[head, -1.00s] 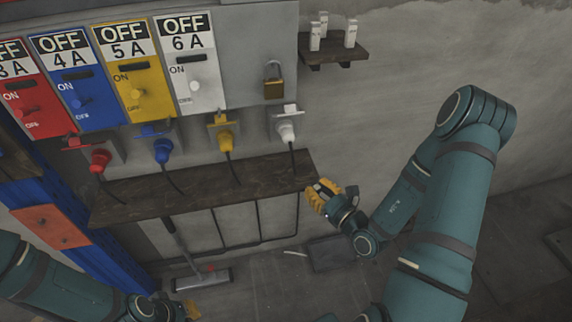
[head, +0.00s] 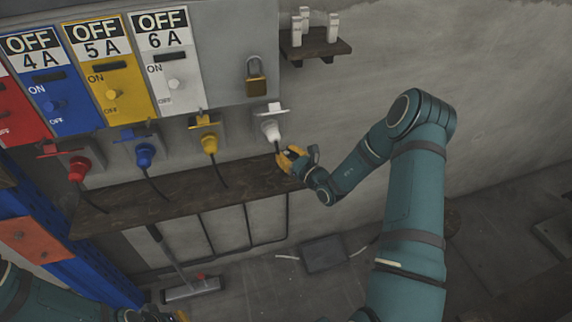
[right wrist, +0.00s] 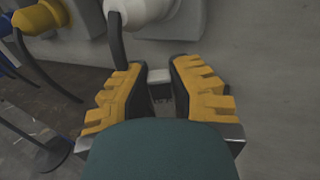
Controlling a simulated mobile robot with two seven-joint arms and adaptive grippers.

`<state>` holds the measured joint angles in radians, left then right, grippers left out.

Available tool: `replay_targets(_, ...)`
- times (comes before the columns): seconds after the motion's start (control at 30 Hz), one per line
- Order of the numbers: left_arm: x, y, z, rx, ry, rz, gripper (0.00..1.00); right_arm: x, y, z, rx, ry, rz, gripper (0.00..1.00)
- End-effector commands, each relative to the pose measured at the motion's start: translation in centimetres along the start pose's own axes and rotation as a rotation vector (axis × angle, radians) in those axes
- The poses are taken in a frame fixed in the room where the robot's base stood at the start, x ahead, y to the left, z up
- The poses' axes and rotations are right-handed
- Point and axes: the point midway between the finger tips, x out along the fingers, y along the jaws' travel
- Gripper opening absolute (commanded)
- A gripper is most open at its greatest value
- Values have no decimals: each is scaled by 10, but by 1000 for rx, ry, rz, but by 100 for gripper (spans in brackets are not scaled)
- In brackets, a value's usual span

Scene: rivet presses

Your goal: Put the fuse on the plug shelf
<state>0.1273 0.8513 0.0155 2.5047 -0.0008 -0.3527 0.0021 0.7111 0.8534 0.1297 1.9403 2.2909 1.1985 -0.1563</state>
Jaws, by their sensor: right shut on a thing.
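My right gripper (head: 290,160) is at the right end of the dark plug shelf (head: 160,197), just below the white plug (head: 271,130). In the right wrist view, its yellow fingers (right wrist: 160,78) are closed on a small white fuse (right wrist: 160,75), whose top shows between the fingertips. The rest of the fuse is hidden by the fingers and wrist. In the head view I cannot make out the held fuse. My left gripper (head: 180,316) shows only partly at the bottom edge, and its opening is not visible.
A small wall shelf (head: 318,48) at the top holds three white fuses (head: 333,28). Red (head: 79,169), blue (head: 144,154) and yellow (head: 209,142) plugs, with hanging cables, are above the plug shelf. A padlock (head: 256,78) hangs on the panel. Wall space to the right is clear.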

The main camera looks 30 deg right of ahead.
Motion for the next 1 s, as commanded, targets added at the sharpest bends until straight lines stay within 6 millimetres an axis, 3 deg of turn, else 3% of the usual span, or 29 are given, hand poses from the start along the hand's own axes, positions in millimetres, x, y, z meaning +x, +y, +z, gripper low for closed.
replay_targets(0.33,12,-5,-1,1,6,0,0,2,0,-39,-1,-1,-1,0)
replay_targets(0.77,15,-6,-2,1,8,0,0,3,-2,-43,-2,-1,-1,0)
replay_targets(0.8,15,-5,-2,1,8,0,0,3,-2,-43,-2,-1,0,32)
replay_targets(0.83,14,-5,-2,1,8,0,0,3,-2,-43,-2,-1,0,43)
replay_targets(1.0,14,-5,-2,1,8,0,0,3,-2,-42,-2,-1,0,45)
